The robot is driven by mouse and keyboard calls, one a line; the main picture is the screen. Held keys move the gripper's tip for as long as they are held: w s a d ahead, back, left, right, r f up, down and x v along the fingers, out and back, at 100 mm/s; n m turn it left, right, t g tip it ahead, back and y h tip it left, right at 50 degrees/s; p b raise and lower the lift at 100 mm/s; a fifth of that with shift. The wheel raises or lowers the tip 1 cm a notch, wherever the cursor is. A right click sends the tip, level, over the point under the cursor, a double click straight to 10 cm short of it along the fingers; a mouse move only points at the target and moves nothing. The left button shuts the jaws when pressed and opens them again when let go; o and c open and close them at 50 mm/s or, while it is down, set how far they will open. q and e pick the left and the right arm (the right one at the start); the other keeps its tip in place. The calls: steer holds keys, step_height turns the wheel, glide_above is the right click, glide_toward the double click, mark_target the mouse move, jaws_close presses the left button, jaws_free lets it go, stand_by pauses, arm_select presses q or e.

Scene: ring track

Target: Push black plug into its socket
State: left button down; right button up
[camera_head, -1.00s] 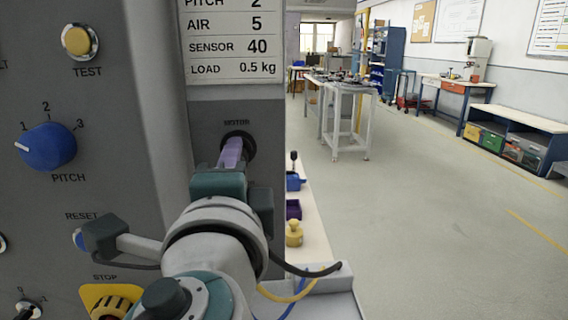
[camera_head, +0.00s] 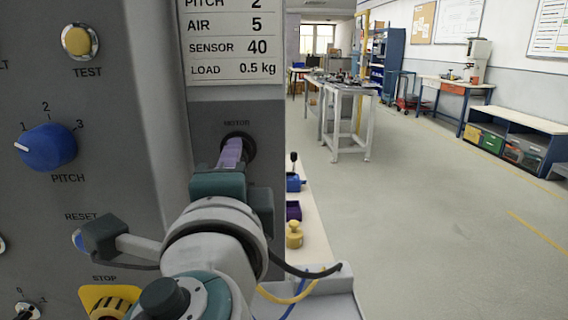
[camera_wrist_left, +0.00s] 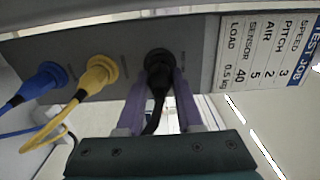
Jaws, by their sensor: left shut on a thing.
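The black plug (camera_wrist_left: 158,64) is at the socket under the MOTOR label on the grey panel, its cable running back between my fingers. How deep it sits cannot be told. My left gripper (camera_head: 232,152) reaches in from below with its pale purple fingers pointing at the socket. In the left wrist view the fingers of my left gripper (camera_wrist_left: 160,92) stand one on each side of the plug's body, shut on it. In the head view the fingers hide most of the plug. My right gripper is in neither view.
In the wrist view a yellow plug (camera_wrist_left: 100,74) and a blue plug (camera_wrist_left: 45,80) sit left of the black one. A job card (camera_head: 233,42) is above the socket. A blue knob (camera_head: 47,147) is on the panel at left. Open floor lies right.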

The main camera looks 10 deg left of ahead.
arm_select(q)
steer(key=shift+w+a+b, duration=0.15)
steer(key=shift+w+b, duration=0.15)
steer(key=shift+w, duration=0.25)
stand_by(0.5)
steer(key=shift+c, duration=2.4)
jaws_free()
steer(key=b+v, duration=0.1)
steer(key=v, duration=0.9)
steer(key=shift+b, duration=0.35)
steer(key=shift+a, duration=0.1)
